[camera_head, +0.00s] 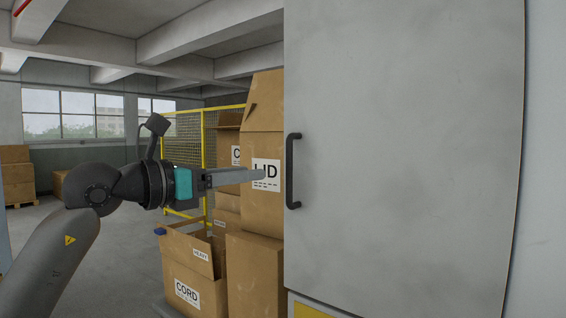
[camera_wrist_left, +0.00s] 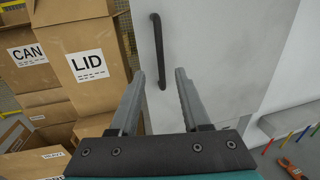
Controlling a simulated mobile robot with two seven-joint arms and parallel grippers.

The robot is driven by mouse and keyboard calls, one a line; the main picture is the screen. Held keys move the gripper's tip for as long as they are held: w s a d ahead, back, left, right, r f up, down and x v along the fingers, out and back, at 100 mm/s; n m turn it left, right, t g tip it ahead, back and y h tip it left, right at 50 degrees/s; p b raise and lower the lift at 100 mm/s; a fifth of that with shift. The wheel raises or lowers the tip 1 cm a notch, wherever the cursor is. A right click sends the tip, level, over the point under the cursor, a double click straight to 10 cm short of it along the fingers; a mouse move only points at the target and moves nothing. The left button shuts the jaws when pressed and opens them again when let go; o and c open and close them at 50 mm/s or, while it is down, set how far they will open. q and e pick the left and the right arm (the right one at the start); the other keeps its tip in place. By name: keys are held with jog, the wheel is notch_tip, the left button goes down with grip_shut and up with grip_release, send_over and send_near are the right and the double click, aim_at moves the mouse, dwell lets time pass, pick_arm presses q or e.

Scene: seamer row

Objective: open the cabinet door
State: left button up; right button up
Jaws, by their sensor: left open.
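The cabinet door (camera_head: 410,150) is a large grey panel filling the right half of the head view, and it looks shut. Its black vertical bar handle (camera_head: 291,171) is near the door's left edge. My left gripper (camera_head: 262,174) points right toward the handle, with its fingertips a little short of it in the head view. In the left wrist view the gripper (camera_wrist_left: 159,77) is open and empty. The handle (camera_wrist_left: 158,50) there lies ahead of the fingers, its lower part between them in the picture. I cannot tell the exact gap. My right gripper is not in view.
Stacked cardboard boxes (camera_head: 255,210) stand just left of the cabinet, behind my left gripper. An open box (camera_head: 190,285) marked CORD is lower down. A yellow-framed mesh fence (camera_head: 183,140) is behind.

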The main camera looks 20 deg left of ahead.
aim_at(287, 169)
pick_arm(q)
jog(key=p+x, duration=0.2)
jog(key=x, duration=0.7)
jog(key=shift+w+d, duration=0.2)
grip_shut()
dwell(1.1)
